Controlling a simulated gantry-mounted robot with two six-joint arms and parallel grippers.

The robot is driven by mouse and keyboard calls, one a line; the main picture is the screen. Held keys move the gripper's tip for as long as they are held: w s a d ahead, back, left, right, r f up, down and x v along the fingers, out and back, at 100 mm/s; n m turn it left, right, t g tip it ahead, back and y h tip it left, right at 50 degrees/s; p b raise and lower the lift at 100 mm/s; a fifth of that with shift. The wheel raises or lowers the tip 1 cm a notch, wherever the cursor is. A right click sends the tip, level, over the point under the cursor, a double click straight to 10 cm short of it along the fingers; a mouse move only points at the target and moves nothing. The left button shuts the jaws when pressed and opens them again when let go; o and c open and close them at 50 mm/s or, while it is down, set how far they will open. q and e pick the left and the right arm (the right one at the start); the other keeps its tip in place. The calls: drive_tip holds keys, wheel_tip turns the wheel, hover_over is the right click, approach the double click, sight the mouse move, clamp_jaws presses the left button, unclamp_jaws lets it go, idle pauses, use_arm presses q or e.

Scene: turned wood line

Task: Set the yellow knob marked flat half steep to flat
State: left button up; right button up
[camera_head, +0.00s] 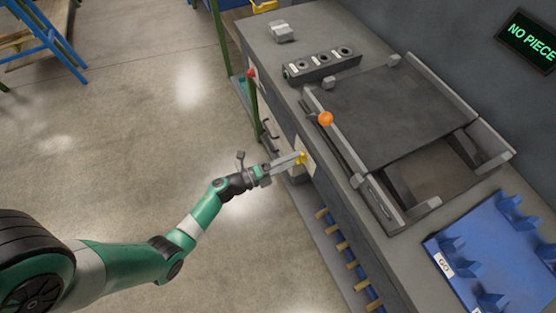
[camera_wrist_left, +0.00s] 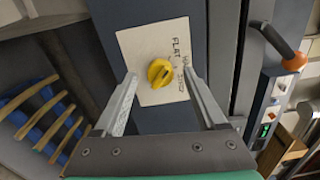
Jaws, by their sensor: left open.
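The yellow knob (camera_wrist_left: 158,73) sits on a pale plate (camera_wrist_left: 140,42) in the left wrist view. Dark lettering runs along the plate's right part; FLAT is readable, and the other words are small and partly covered by a finger. I cannot tell which mark the knob points to. In the head view the knob (camera_head: 302,158) is on the side of the grey bench. My left gripper (camera_head: 294,162) is open, its two fingers on either side of the knob with gaps visible in the left wrist view. My right gripper is out of view.
An orange ball-topped lever (camera_head: 326,118) stands above the knob on the bench. A green post (camera_head: 254,105) rises beside the bench. A blue rack (camera_head: 495,255) lies on the bench at right. Wooden pegs (camera_head: 341,246) stick out below.

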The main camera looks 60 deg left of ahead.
use_arm(q)
drive_tip(key=s+a+p, duration=0.1)
drive_tip(key=s+p, duration=0.1)
drive_tip(key=s, duration=0.8)
drive_tip(key=shift+s+a, duration=0.25)
drive_tip(key=shift+a, duration=0.05)
